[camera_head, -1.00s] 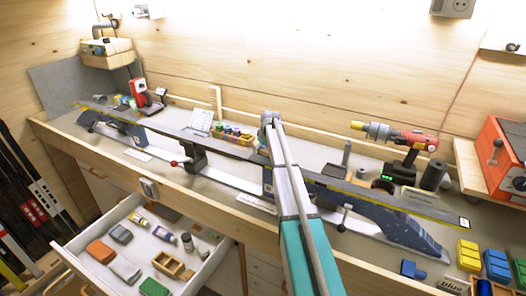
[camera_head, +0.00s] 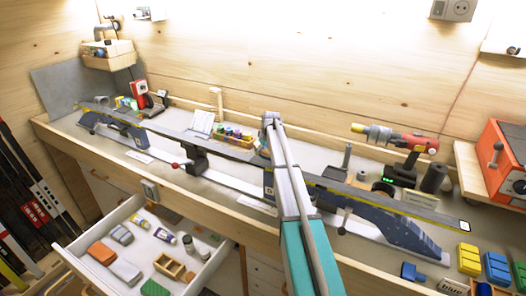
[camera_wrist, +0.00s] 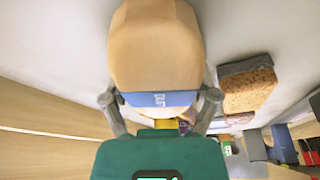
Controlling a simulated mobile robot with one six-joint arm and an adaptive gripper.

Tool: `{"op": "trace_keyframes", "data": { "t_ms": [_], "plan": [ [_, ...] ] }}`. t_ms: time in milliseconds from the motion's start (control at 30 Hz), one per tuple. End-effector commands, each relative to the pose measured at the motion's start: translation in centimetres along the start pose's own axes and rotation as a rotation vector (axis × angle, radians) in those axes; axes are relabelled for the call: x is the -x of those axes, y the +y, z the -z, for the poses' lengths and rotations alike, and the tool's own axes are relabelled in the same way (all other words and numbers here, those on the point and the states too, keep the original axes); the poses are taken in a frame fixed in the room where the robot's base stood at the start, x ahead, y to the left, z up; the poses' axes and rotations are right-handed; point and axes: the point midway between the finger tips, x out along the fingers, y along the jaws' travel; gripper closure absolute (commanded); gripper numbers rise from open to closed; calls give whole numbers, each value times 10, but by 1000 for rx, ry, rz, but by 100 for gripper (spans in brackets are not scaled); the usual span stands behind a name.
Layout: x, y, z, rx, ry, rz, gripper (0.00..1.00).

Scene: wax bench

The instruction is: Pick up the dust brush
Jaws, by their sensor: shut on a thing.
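The dust brush (camera_wrist: 155,45), a rounded pale wooden body with a blue lettered band, fills the upper middle of the wrist view. My gripper (camera_wrist: 160,98) is shut on it, with one grey finger on each side near the blue band. The far end of the brush is cut off by the top of the picture, and its bristles cannot be made out. In the head view my arm hides the gripper and the brush.
A sponge-like block (camera_wrist: 247,88) lies right of the brush in the wrist view. In the head view a ski (camera_head: 228,147) lies along the bench. An open drawer (camera_head: 208,268) with several blocks juts out at front left. A drill (camera_head: 398,140) stands at right.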

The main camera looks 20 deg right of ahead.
Motion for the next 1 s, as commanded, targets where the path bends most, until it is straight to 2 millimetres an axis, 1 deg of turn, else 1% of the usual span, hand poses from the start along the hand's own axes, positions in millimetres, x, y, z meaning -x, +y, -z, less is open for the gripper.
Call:
{"op": "trace_keyframes", "data": {
  "t_ms": [33, 300, 400, 833, 900, 1000],
  "plan": [
    [6, 0, 2, 0, 0, 0, 79],
    [29, 0, 9, 0, 0, 0, 79],
    [43, -6, 2, 0, 0, 0, 79],
    [102, -28, -20, 0, 0, 0, 79],
    [113, -38, -35, 0, 0, 0, 79],
    [125, -47, -48, 0, 0, 0, 79]
  ]
}}
